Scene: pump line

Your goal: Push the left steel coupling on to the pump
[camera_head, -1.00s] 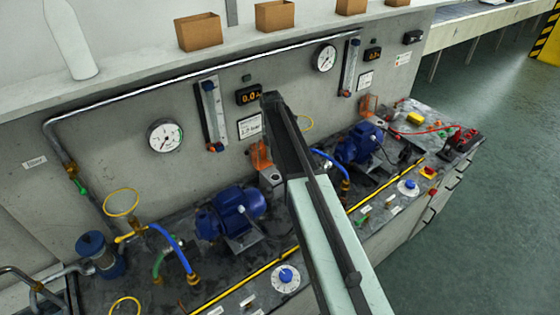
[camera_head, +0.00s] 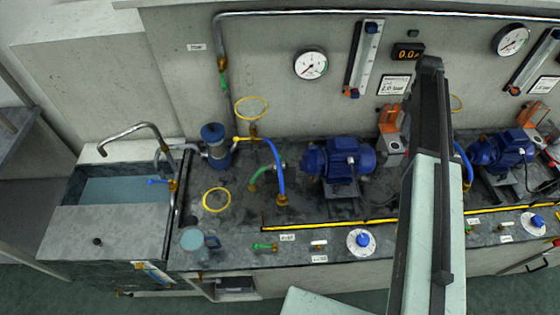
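The left blue pump (camera_head: 340,162) stands on the dark bench, below the round gauge. A small greyish fitting (camera_head: 281,166), perhaps the left steel coupling, sits just left of this pump at the end of a short green hose (camera_head: 260,178). I cannot tell whether it touches the pump. A blue hose (camera_head: 276,160) ends in a brass-coloured fitting (camera_head: 282,200) in front of it. My arm rises through the picture right of the left pump. My gripper's fingers do not show.
A second blue pump (camera_head: 497,150) stands right of my arm. A sink (camera_head: 120,190) with a tap is at the left, and a blue-topped filter (camera_head: 214,145) stands beside it. A yellow strip, small valves and a blue knob (camera_head: 364,240) line the bench front.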

